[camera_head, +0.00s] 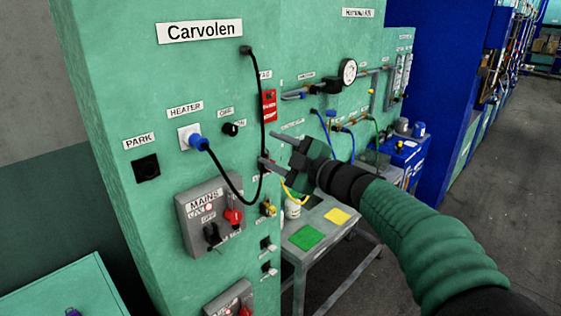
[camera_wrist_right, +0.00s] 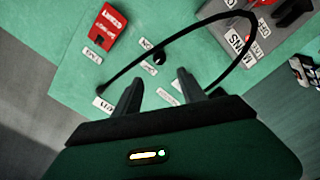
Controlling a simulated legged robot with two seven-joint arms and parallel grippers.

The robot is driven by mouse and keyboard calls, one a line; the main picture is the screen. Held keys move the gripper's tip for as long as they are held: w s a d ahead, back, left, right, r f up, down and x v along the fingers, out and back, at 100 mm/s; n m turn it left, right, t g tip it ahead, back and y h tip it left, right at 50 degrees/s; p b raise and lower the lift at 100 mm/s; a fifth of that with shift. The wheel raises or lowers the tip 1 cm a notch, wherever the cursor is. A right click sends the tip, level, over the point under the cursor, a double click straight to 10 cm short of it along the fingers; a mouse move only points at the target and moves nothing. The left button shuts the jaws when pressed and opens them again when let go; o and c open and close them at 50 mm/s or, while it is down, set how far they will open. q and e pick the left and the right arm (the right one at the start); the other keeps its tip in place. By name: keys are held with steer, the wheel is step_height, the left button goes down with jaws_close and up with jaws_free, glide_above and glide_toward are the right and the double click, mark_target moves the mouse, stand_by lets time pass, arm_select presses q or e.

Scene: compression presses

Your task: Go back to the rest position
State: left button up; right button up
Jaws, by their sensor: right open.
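My right gripper (camera_head: 268,150) reaches in from the right in front of the green Carvolen panel (camera_head: 130,75). Its two fingers are apart with nothing held between them; they also show apart in the wrist view (camera_wrist_right: 160,88). A black cable (camera_head: 262,110) hangs from the upper panel, passes close to the fingertips and loops to a blue plug (camera_head: 198,143) at the HEATER socket. I cannot tell whether the fingers touch the cable. My left gripper does not show.
A grey MAINS box (camera_head: 187,213) with a red knob sits low on the panel. A PARK socket (camera_head: 146,168) is at left. A red tag (camera_head: 269,106), gauge (camera_head: 348,71) and pipes are beyond. A grey table (camera_head: 290,258) carries green and yellow squares. Floor at right is clear.

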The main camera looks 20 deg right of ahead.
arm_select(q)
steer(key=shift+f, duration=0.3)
arm_select(e)
steer(key=shift+v, duration=1.1)
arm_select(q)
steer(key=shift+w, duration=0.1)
arm_select(e)
steer(key=shift+f, duration=0.1)
steer(key=s+f+m+g+h, duration=0.3)
steer(key=f+m+g+h, duration=0.55)
steer(key=f, duration=1.25)
steer(key=s+a+f+m+g+y, duration=0.1)
steer(key=s+a+f+m+g, duration=0.2)
steer(key=s+f, duration=0.6)
steer(key=s+a+f+m+g+y, duration=0.1)
steer(key=s+a+f+m+g, duration=0.2)
steer(key=s+f, duration=0.7)
steer(key=s+a, duration=0.2)
steer(key=s, duration=0.1)
steer(key=shift+s, duration=0.25)
